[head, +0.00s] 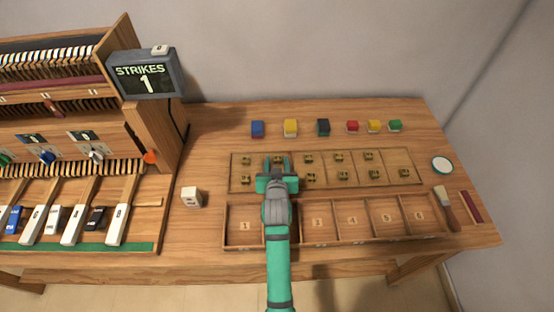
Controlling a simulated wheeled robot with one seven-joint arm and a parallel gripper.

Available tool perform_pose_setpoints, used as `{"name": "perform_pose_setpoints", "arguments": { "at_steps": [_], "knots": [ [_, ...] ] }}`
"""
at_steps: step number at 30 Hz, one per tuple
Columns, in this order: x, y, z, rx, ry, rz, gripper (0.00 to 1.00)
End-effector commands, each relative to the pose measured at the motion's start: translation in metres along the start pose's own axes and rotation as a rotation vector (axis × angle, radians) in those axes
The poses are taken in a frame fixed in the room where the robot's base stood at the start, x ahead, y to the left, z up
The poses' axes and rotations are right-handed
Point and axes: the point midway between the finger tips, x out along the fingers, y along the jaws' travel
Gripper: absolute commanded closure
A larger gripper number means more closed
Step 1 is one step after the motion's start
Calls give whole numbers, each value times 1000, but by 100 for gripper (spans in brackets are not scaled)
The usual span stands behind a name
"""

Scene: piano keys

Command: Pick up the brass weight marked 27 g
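Several small brass weights stand in two rows in a shallow wooden tray (415,160) on the bench. Their marks are too small to read, so I cannot tell which is the 27 g one. One brass weight (278,160) shows between or just beyond my fingertips. Others include a far-left weight (247,160), a near-left weight (245,180) and a weight to the right (310,177). My gripper (277,162) is open over the tray's left part, fingers pointing away from me. Whether it touches a weight cannot be told. My arm and gripper hide part of the near row.
A wooden box with numbered compartments (317,222) lies in front of the tray. Coloured blocks (290,128) line the back. A brush (446,208) and a round white-topped object (442,165) lie right.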

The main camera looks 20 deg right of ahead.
Motion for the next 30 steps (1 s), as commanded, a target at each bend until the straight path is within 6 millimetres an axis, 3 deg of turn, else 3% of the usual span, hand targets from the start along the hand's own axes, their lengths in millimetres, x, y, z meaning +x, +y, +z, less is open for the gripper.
{"name": "perform_pose_setpoints", "arguments": {
  "at_steps": [1,4,16,23,26,30],
  "knots": [
    [0,0,0,0,0,0,74],
    [0,2,0,1,0,2,98],
    [-1,1,-4,1,2,1,98],
    [-10,0,-25,1,4,0,98],
    [-22,-5,-36,-1,4,-1,98],
    [-54,-18,-57,-1,6,0,98]
  ]
}}
